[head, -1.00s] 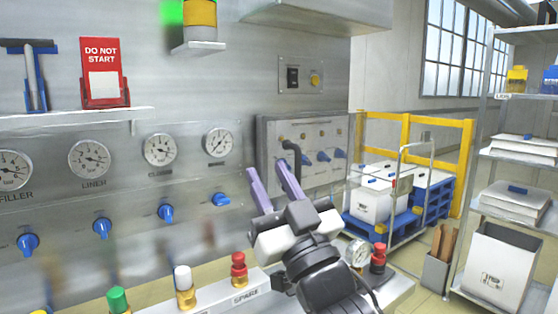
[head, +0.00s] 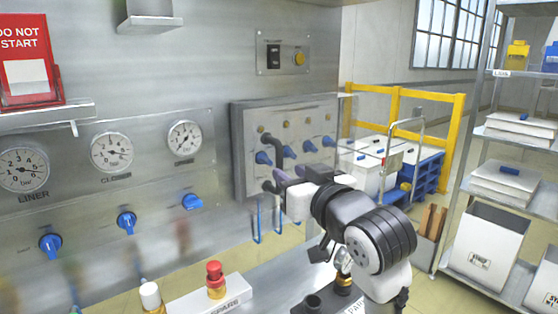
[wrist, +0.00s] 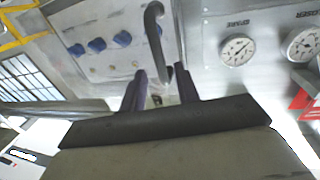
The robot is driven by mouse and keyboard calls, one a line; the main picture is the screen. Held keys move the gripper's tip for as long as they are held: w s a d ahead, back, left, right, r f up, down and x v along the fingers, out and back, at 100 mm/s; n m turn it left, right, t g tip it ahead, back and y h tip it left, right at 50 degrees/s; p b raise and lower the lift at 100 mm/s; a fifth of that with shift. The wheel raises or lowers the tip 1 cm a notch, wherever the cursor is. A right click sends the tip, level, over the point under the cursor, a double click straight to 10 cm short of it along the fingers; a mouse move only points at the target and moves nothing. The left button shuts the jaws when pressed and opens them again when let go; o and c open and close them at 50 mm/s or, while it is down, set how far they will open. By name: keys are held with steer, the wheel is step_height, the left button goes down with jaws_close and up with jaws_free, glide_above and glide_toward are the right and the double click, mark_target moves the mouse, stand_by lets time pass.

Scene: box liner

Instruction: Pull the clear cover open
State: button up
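The clear cover (head: 300,135) is a see-through panel on the wall box and appears closed over blue knobs. Its dark bent handle (head: 277,148) is on the cover's left part, and it also shows in the wrist view (wrist: 153,30). My gripper (head: 284,178) is at the handle's lower end, and its fingers are partly hidden behind my wrist in the head view. In the wrist view the two purple fingers (wrist: 160,76) stand apart, one on each side of the handle's near end. I cannot tell whether they touch it.
Gauges (head: 112,152) and blue valve knobs (head: 127,222) line the panel at left. A red-capped fitting (head: 215,279) stands on the ledge below. A yellow rail (head: 455,150) and a shelf rack (head: 470,170) stand at right.

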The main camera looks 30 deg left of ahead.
mark_target(281, 166)
steer(key=p+x, duration=0.1)
steer(key=x, duration=0.4)
steer(key=shift+w+a, duration=0.25)
steer(key=shift+a, duration=0.05)
jaws_close()
